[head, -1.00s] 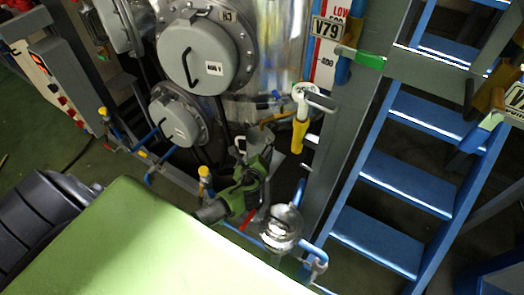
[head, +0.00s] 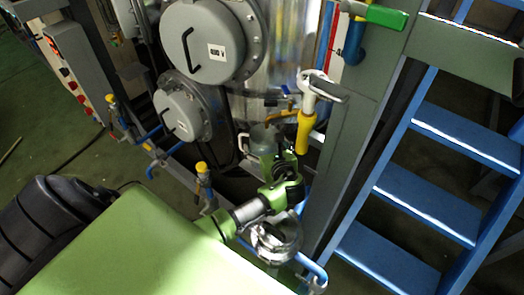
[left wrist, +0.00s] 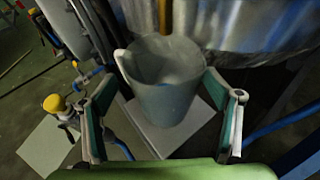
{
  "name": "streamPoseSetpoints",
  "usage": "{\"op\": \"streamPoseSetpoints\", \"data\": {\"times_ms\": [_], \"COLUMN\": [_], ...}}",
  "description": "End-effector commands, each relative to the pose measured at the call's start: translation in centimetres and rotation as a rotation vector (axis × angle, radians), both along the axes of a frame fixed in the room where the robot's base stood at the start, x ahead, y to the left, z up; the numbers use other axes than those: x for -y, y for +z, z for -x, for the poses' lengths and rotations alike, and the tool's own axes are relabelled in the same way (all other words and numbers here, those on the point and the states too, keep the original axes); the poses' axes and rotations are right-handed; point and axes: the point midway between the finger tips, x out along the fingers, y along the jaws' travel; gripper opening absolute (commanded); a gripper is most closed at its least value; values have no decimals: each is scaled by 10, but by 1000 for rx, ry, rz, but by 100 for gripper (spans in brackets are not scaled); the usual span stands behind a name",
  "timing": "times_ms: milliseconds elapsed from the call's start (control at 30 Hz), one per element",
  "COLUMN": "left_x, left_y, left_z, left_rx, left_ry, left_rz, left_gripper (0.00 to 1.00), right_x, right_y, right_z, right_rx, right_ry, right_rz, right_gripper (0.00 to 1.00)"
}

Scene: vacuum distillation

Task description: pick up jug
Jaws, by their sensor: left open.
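The jug (head: 264,140) is a grey, open-topped vessel with a light handle on its left side. It stands upright at the foot of the metal tank, partly hidden by my left gripper. In the left wrist view the jug (left wrist: 165,90) stands on a pale square plate (left wrist: 185,137). My left gripper (head: 287,165) is green and dark and is close in front of the jug. In the left wrist view its open fingers (left wrist: 160,84) are on either side of the jug, with a visible gap on the left. My right gripper is not in view.
A yellow-handled valve (head: 305,130) is just right of the jug. A yellow-capped valve (head: 202,177) is to the left. A shiny round metal fitting (head: 275,243) lies below my left gripper. Blue stairs (head: 405,190) and a grey post are on the right.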

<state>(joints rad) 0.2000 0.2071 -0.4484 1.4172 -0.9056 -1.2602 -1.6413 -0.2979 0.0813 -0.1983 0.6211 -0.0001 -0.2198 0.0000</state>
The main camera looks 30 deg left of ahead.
Motion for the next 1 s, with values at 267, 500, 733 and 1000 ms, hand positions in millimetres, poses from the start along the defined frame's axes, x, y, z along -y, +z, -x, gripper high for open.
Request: {"op": "streamPoseSetpoints", "data": {"times_ms": [267, 500, 733, 1000], "left_x": [-27, -31, -31, -31], "left_y": [-15, -18, -18, -17], "left_z": [-26, -29, -29, -29], "left_rx": [0, 0, 0, 1], "left_ry": [0, 0, 0, -1], "left_rz": [0, 3, 3, 2], "left_gripper": [82, 82, 40, 20], "right_x": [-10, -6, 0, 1], "right_y": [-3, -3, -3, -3], "right_z": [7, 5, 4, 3], "right_rx": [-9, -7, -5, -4], "right_ry": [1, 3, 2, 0], "right_rz": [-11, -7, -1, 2], "right_gripper": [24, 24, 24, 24]}}
